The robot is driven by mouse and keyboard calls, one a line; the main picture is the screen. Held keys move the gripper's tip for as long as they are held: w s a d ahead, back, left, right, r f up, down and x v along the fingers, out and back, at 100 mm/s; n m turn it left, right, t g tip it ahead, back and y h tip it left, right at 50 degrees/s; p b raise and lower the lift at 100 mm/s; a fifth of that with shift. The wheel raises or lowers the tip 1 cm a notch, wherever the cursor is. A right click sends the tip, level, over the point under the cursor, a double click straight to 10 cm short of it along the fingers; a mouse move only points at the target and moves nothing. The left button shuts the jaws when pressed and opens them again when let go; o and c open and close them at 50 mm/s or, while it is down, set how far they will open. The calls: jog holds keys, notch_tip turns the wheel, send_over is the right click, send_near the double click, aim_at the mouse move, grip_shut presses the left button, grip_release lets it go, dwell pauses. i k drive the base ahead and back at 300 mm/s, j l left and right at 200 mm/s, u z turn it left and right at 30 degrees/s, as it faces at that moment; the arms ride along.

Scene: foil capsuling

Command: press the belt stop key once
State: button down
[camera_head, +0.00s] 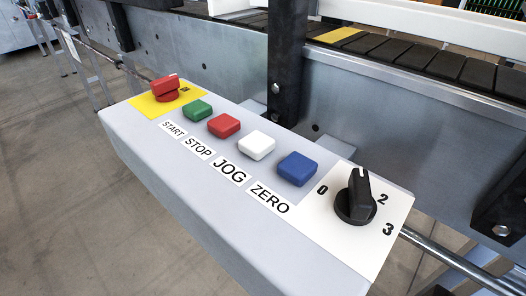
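The red key (224,125) sits on top of a grey control box (170,165), in a row between a green key (198,110) and a white key (257,145). The label STOP (198,148) lies in front of the red key. A blue key (297,168) ends the row on the right. The labels START, JOG and ZERO lie in front of the green, white and blue keys. The red key looks raised and nothing touches it. My gripper is not in view.
A red knob (166,86) stands on a yellow plate at the box's far left end. A black rotary selector (355,200) with marks 0, 2 and 3 stands at the right. A black upright post (286,65) rises close behind the keys, before the belt (440,65). Space above the keys is clear.

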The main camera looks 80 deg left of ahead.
aim_at(224, 126)
jog(key=u, duration=1.7)
